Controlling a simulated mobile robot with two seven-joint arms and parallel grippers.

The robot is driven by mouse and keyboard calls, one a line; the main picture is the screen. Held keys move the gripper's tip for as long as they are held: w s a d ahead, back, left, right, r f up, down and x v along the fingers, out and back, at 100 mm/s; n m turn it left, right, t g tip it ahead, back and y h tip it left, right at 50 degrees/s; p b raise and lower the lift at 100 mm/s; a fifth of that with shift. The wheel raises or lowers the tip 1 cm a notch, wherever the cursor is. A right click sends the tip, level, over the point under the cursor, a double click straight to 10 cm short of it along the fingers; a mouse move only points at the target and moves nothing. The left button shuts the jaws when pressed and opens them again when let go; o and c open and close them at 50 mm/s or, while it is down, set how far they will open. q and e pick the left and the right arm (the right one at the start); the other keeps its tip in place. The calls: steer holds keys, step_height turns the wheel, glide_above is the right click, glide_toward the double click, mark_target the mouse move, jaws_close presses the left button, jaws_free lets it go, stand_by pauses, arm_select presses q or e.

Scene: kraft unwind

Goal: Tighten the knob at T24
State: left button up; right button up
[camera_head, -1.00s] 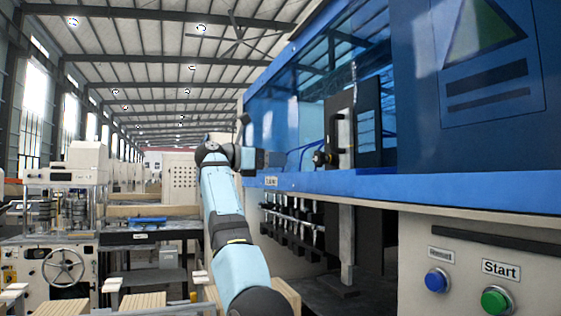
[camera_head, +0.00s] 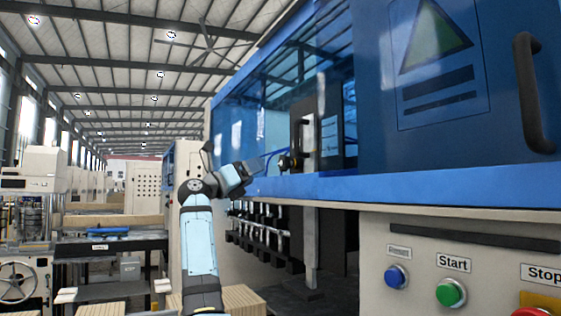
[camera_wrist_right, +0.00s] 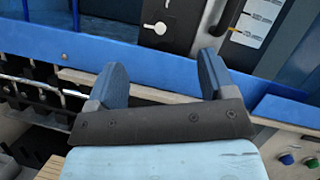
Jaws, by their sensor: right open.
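A dark round knob (camera_head: 286,162) shows on the machine's open bay, beside an upright black and pale panel. No T24 label is legible. In the right wrist view, a small pale round fitting (camera_wrist_right: 160,28) sits on a black plate beyond my fingers; I cannot tell if it is the same knob. My right gripper (camera_head: 254,166) is at the machine's blue ledge, left of the knob and apart from it. In the right wrist view its two blue fingers (camera_wrist_right: 162,74) are spread with nothing between them. My left gripper is not in view.
The blue ledge (camera_head: 400,188) runs along the machine front. Below it are a row of metal rods (camera_head: 262,228) and a panel with a blue button (camera_head: 396,276), a green Start button (camera_head: 450,292) and a Stop button. A black door handle (camera_head: 535,92) stands out at right.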

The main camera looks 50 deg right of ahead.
mark_target(281, 161)
steer(key=p+x, duration=0.2)
steer(key=x, duration=0.8)
steer(key=shift+s+d+r, duration=0.1)
steer(key=shift+d, duration=0.45)
steer(key=shift+c, duration=1.1)
steer(key=c, duration=0.7)
